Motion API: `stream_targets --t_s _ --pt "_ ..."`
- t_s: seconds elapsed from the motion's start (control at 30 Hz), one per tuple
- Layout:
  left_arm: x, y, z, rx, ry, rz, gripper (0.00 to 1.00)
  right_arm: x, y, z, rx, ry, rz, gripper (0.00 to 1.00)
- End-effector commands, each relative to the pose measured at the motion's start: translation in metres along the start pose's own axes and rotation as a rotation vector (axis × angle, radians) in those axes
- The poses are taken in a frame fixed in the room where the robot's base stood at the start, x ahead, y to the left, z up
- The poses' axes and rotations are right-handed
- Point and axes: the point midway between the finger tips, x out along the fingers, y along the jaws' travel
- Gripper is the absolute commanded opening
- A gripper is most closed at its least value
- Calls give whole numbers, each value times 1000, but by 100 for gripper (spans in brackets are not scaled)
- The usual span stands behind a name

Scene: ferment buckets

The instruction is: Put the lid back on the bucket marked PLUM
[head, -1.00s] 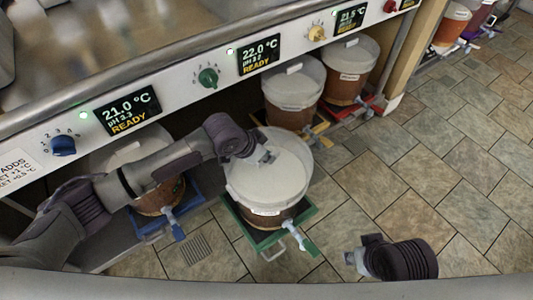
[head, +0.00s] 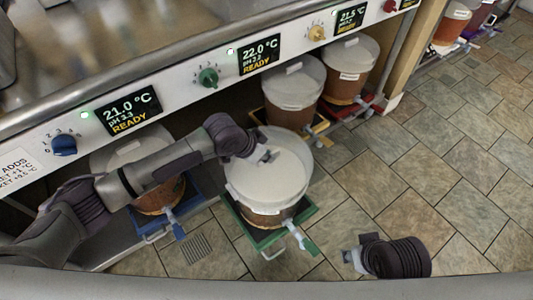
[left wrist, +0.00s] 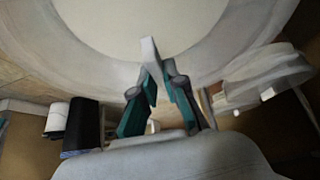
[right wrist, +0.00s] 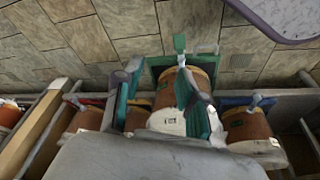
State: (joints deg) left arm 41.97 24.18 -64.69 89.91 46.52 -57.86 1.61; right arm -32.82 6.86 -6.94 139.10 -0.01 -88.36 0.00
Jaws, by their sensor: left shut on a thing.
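My left gripper (head: 268,156) is shut on the small white handle (left wrist: 149,50) of a round white lid (head: 275,180). The lid is over the brown bucket (head: 284,215) on the green tray and hides its rim. I cannot tell whether the lid rests on the rim or is just above it. The bucket's front label is too small to read. In the left wrist view the lid's pale disc (left wrist: 145,20) fills the top. My right gripper (head: 352,258) is open and empty, apart from the bucket; its spread fingers show in the right wrist view (right wrist: 160,85).
A green tray (head: 265,240) with a tap on its bucket projects onto the tiled floor. A lidded bucket (head: 158,198) on a blue tray is at left, partly behind my left arm. Lidded buckets (head: 293,90) (head: 350,66) stand behind at right, under the control panel (head: 215,80). Floor at right is clear.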

Motion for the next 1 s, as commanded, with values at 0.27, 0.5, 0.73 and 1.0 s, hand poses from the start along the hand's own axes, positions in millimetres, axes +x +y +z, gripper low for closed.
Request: stream_targets --t_s 0.27,0.5,0.73,1.0 --pt "0 0 -1 0 1 0 0 5 0 -4 0 7 -1 40" --pt "0 0 -1 0 1 0 0 10 -1 -2 1 -2 -2 40" --pt "0 0 0 -1 1 0 0 15 -2 -2 1 -2 -4 40" --pt "0 0 0 -1 1 0 0 19 -2 0 0 -10 -4 40"
